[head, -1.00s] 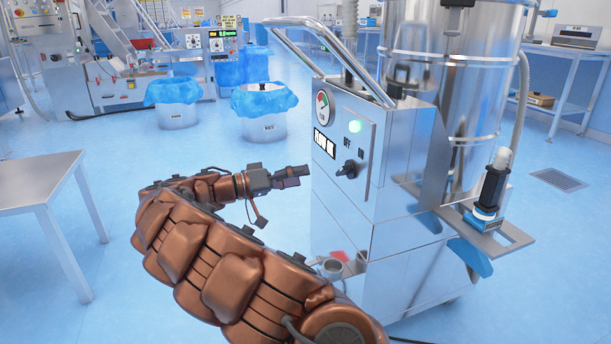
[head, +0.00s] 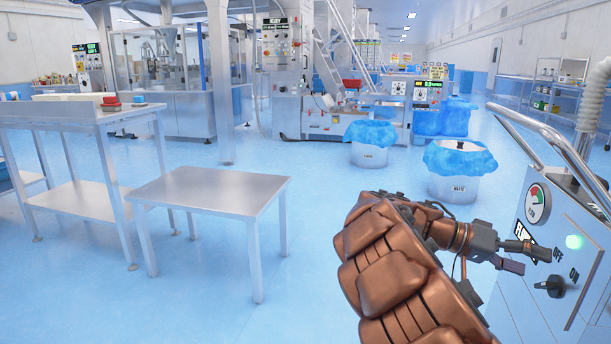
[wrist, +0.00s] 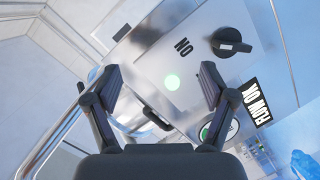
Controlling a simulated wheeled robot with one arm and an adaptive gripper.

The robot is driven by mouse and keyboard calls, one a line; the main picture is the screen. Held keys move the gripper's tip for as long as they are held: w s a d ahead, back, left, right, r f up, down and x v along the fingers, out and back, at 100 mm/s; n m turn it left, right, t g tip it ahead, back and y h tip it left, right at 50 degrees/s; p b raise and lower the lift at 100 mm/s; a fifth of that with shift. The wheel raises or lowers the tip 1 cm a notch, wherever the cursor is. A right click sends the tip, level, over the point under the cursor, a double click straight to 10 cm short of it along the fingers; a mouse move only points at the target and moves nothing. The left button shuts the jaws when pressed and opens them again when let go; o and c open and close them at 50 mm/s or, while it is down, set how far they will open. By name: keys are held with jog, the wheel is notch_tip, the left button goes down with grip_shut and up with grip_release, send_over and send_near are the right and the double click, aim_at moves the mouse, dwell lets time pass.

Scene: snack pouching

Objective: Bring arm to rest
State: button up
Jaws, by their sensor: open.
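My gripper (head: 522,256) is at the lower right of the head view, at the end of my copper-coloured arm. It is open and empty, close in front of the steel machine's control panel (head: 560,285). In the wrist view my gripper (wrist: 160,88) has its two dark fingers spread. Between and beyond them show the lit green lamp (wrist: 172,82) and the word ON. The black knob (wrist: 229,43) is above the right finger, and a FLOW OK display (wrist: 258,102) is to its right. The fingers appear apart from the panel.
The machine's rail handle (head: 540,140) rises beside the panel. A low steel table (head: 210,190) stands left, with a taller workbench (head: 70,113) behind it. Two bins with blue liners (head: 460,184) (head: 369,154) stand behind my arm. The floor between table and bins is clear.

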jog(key=s+a+r+n+t+y+p, duration=0.1)
jog(key=s+a+r+n+y+p, duration=0.15)
jog(key=s+r+p, duration=0.55)
jog(key=s+a+r+n+t+y+p, duration=0.1)
jog(key=s+a+r+y+p, duration=0.4)
jog(key=p, duration=0.4)
jog(key=s+a+r+n+t+y+p, duration=0.1)
jog(key=s+a+r+n+y+p, duration=0.2)
jog(key=a+p, duration=0.7)
jog(key=s+a+r+n+t+y+p, duration=0.2)
jog(key=s+a+r+n+y+p, duration=0.1)
jog(key=s+a+r+n+p, duration=0.3)
jog(key=s+a+r+p, duration=0.2)
jog(key=s+a+p, duration=0.2)
jog(key=shift+s+y+p, duration=0.2)
jog(key=shift+y+p, duration=0.15)
jog(key=shift+p, duration=0.05)
